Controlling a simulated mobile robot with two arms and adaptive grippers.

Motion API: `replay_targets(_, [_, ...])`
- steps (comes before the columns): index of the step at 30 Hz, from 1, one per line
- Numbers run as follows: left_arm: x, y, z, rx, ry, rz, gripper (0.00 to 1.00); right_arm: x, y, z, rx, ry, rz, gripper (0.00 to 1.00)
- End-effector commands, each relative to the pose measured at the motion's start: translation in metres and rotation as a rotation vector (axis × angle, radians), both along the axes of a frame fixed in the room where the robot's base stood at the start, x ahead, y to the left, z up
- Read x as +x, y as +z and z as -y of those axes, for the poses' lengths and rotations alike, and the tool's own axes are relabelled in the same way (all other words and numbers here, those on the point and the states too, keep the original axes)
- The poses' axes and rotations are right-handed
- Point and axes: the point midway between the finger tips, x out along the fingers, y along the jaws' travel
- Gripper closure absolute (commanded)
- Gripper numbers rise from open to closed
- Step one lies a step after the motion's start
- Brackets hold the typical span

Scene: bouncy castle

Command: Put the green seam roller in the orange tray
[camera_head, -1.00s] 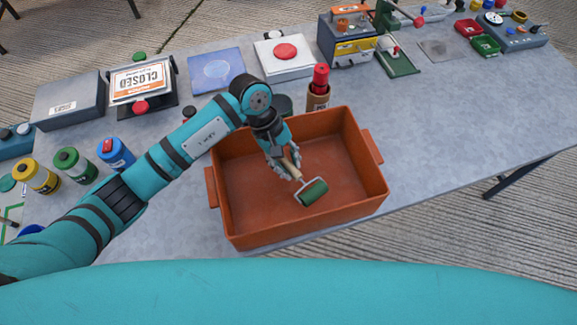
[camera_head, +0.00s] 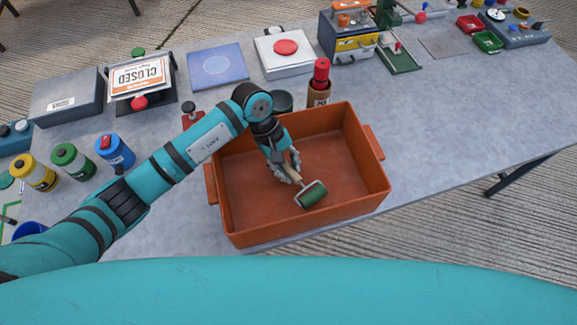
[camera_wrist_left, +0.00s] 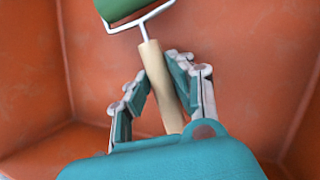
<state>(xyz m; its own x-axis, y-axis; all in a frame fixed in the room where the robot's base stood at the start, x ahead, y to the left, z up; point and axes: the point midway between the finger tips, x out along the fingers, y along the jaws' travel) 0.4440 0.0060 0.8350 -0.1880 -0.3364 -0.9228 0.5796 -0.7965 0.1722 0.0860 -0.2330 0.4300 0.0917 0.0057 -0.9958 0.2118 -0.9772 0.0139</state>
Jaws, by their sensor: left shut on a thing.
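The green seam roller (camera_head: 313,195) has a green cylinder, a metal frame and a pale wooden handle. My left gripper (camera_head: 291,172) is shut on the handle and holds the roller inside the walls of the orange tray (camera_head: 243,227). I cannot tell whether the roller touches the tray floor. In the left wrist view the roller (camera_wrist_left: 120,8) is partly cut off at the top edge, and the gripper's fingers (camera_wrist_left: 160,88) lie on both sides of the handle. My right gripper does not show.
A brown bottle with a red cap (camera_head: 319,85) stands just behind the tray. Several bottles, including a blue one (camera_head: 115,152), stand to the left. A closed sign (camera_head: 139,76) and boxes line the back. The table (camera_head: 450,120) is clear right of the tray.

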Motion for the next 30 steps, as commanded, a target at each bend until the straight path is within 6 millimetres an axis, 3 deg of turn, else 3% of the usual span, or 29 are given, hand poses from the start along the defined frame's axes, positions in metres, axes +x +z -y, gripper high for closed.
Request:
replay_targets(3, [0.0,0.0,0.0,-0.001,-0.001,0.001,1.0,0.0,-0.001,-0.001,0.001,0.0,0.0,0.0])
replay_targets(4, [0.0,0.0,0.0,0.0,0.0,0.0,0.75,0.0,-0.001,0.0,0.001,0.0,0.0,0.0])
replay_targets(9, [0.0,0.0,0.0,0.0,0.0,0.0,0.56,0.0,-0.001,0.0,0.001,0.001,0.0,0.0])
replay_targets(20, [0.0,0.007,0.001,-0.001,0.001,-0.001,0.56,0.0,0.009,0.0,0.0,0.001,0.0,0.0])
replay_targets(23, [0.0,0.019,0.001,-0.002,0.0,-0.001,0.56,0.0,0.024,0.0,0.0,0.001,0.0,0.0])
replay_targets(26, [0.007,0.029,-0.008,0.001,0.001,0.008,0.56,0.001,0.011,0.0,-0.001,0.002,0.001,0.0])
replay_targets(30, [0.013,0.06,-0.019,0.002,0.001,0.009,0.56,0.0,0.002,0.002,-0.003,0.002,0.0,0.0])
